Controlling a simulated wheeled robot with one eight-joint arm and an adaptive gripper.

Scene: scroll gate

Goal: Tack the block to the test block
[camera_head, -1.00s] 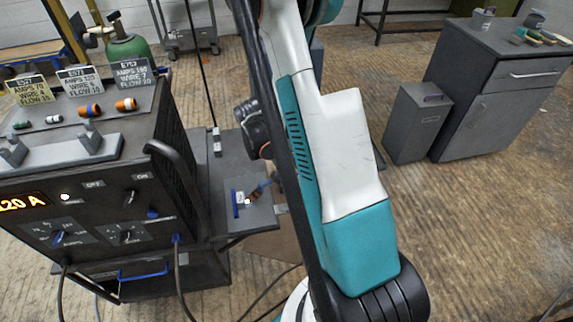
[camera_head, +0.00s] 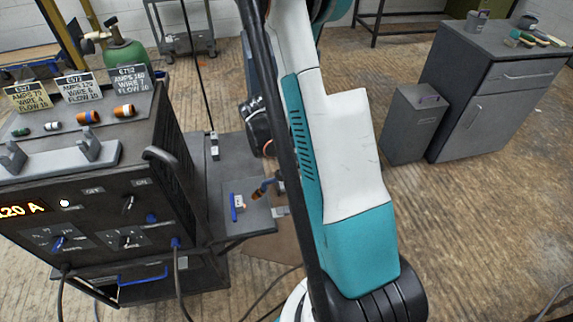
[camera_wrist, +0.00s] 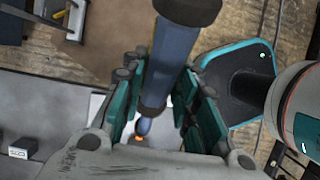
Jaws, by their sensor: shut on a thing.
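My gripper (camera_wrist: 166,105) is shut on a blue torch (camera_wrist: 168,62). In the wrist view the torch runs down between the teal-lined jaws to a narrow tip with an orange spot. In the head view the torch (camera_head: 263,188) slants over the small side table, its tip apart from and to the right of a blue upright piece (camera_head: 234,209) with a small pale block (camera_head: 239,200) against it. Which of these is the test block, and whether they are joined, I cannot tell. My gripper is mostly hidden behind my arm in the head view.
The grey side table (camera_head: 228,166) joins the dark welding machine (camera_head: 90,215), whose display reads 20 A at the frame edge. A grey bin (camera_head: 413,125) and cabinet (camera_head: 490,90) stand at right. Floor between is clear.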

